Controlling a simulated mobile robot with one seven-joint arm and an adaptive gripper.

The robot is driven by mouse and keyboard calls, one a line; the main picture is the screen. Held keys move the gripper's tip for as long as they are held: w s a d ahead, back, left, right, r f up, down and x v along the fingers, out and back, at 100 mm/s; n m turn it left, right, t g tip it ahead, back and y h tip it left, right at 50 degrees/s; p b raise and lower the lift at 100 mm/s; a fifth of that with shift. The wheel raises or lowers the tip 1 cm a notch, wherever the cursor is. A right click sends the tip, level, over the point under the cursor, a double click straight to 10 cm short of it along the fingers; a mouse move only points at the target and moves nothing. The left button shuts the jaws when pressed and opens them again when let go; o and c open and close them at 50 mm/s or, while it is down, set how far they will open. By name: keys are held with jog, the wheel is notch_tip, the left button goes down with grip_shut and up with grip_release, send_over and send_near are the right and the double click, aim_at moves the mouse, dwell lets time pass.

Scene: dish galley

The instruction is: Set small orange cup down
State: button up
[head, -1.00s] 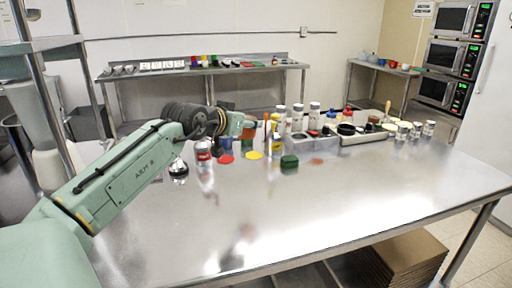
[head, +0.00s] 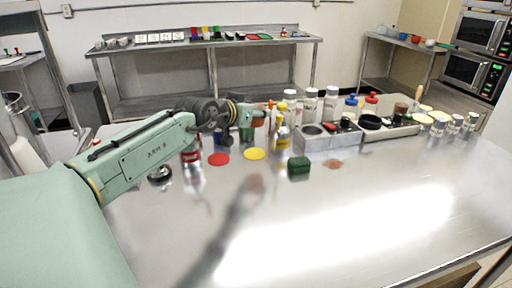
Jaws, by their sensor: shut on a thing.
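My gripper (head: 246,114) is above the steel table, at the left end of the row of bottles. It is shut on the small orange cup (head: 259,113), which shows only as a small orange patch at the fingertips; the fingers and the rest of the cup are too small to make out. A red disc (head: 218,159), a yellow disc (head: 254,154) and a faint orange-brown disc (head: 333,164) lie flat on the steel table (head: 330,215) in front. A dark green block (head: 299,166) stands between the yellow and orange-brown discs.
A yellow bottle (head: 281,134) stands close to the right of my gripper. A red-and-white can (head: 191,151) and a metal bell-like object (head: 160,174) are at left. The front of the table is clear.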

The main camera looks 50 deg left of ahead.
notch_tip(320, 180, down, 9)
jog(key=shift+s+d+f+p, duration=0.1)
jog(key=shift+p, duration=1.1)
jog(key=shift+f, duration=0.1)
jog(key=shift+f, duration=0.1)
jog(key=shift+f, duration=0.15)
jog(key=o, duration=1.2)
